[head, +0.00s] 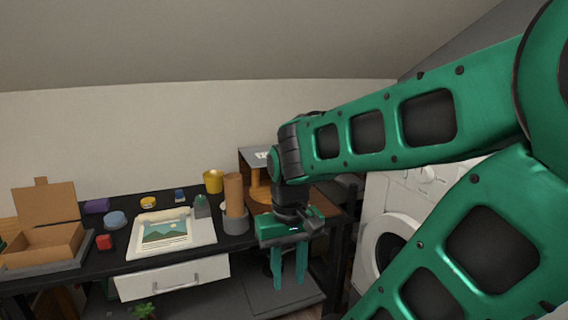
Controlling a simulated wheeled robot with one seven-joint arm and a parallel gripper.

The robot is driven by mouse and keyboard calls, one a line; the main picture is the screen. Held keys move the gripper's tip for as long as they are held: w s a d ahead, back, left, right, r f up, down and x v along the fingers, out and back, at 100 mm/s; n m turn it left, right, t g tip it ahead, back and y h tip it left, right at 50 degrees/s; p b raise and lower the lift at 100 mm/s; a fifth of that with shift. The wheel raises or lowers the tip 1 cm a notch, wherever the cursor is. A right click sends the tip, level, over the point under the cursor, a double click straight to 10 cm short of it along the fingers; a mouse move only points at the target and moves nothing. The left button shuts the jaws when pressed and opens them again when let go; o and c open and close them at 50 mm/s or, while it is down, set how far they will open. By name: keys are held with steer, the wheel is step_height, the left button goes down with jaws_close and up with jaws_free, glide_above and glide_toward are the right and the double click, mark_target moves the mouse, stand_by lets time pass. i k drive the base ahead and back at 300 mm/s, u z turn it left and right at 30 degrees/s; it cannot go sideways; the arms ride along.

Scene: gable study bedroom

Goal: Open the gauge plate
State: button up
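My gripper (289,264) hangs down in front of the desk's right part. Its two green fingers stand apart with nothing seen between them. A grey panel with a white mark (260,154) shows at the back right of the desk, partly hidden behind my arm's wrist. I cannot tell whether this panel is the gauge plate, and nothing else in view is clearly one.
The dark desk (112,241) holds an open cardboard box (45,243), a picture on a white board (190,240), a yellow cup (213,182) and a brown cylinder (234,190). A white drawer (150,284) is below. A white washing machine (400,206) stands right, behind my arm.

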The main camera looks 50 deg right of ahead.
mark_target(257, 156)
steer(key=k, duration=0.8)
steer(key=z, duration=0.95)
steer(key=i, duration=1.65)
